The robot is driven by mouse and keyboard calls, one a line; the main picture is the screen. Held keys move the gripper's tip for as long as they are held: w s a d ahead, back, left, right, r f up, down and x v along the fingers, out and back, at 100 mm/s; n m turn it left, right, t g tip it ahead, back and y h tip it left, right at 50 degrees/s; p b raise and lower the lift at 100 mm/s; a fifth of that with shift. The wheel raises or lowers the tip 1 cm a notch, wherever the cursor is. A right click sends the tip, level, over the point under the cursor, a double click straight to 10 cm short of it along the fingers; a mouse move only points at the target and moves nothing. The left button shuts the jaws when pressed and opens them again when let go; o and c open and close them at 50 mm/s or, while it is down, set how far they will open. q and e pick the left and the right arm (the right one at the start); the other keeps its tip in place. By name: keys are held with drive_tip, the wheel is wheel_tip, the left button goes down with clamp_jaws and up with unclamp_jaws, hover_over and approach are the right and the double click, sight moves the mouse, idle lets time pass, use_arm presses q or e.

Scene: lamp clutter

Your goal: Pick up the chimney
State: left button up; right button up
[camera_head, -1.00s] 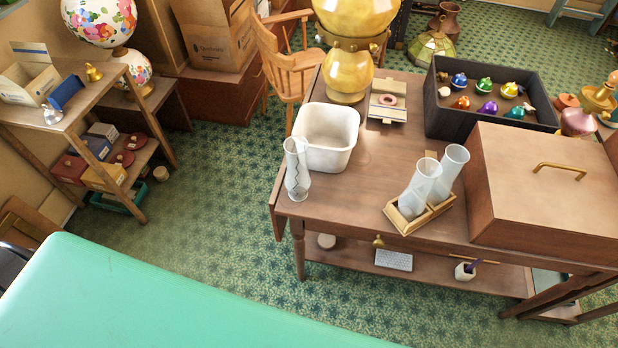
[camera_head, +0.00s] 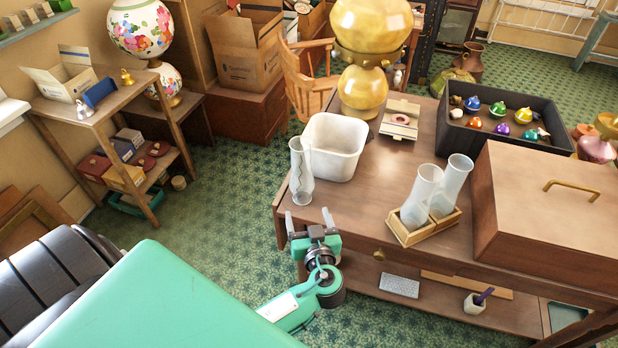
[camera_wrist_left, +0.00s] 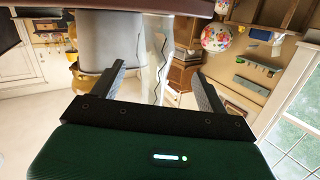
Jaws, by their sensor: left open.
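A clear glass chimney (camera_head: 301,172) stands upright alone at the table's front left corner. In the left wrist view, which looks upside down, this chimney (camera_wrist_left: 154,60) has a dark zigzag line like a crack and appears between my fingers, ahead of them. Two more glass chimneys, one on the left (camera_head: 421,194) and one on the right (camera_head: 455,182), lean in a wooden rack (camera_head: 408,237). My left gripper (camera_head: 308,214) is open and empty, just in front of the table edge below the lone chimney. It also shows in the left wrist view (camera_wrist_left: 160,82). My right gripper is out of view.
A white tub (camera_head: 334,147) stands close behind the lone chimney. A brass lamp (camera_head: 361,90), a black tray (camera_head: 492,140) of colourful pieces and a wooden box (camera_head: 560,190) occupy the table (camera_head: 385,170). Open floor lies left of the table.

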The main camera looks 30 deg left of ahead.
sight(305, 183)
use_arm(q)
drive_tip(key=shift+n+t+y, duration=0.3)
drive_tip(key=shift+n+t, duration=0.1)
drive_tip(key=shift+t, duration=0.2)
drive_tip(key=w+a+r, duration=0.1)
drive_tip(key=w, duration=0.1)
drive_tip(key=w+a+r+p, duration=0.1)
drive_tip(key=w+a, duration=0.1)
drive_tip(key=w+a+r+p, duration=0.1)
drive_tip(key=w, duration=0.1)
drive_tip(key=shift+w+a, duration=0.2)
drive_tip(key=shift+a, duration=0.1)
drive_tip(key=shift+w+a+f, duration=0.1)
drive_tip(key=shift+w+a, duration=0.25)
drive_tip(key=shift+a, duration=0.05)
drive_tip(key=p+x, duration=0.2)
drive_tip(key=x, duration=0.2)
drive_tip(key=shift+a, duration=0.3)
drive_tip(key=shift+w+a, duration=0.15)
drive_tip(key=shift+w, duration=0.1)
drive_tip(key=c, duration=1.1)
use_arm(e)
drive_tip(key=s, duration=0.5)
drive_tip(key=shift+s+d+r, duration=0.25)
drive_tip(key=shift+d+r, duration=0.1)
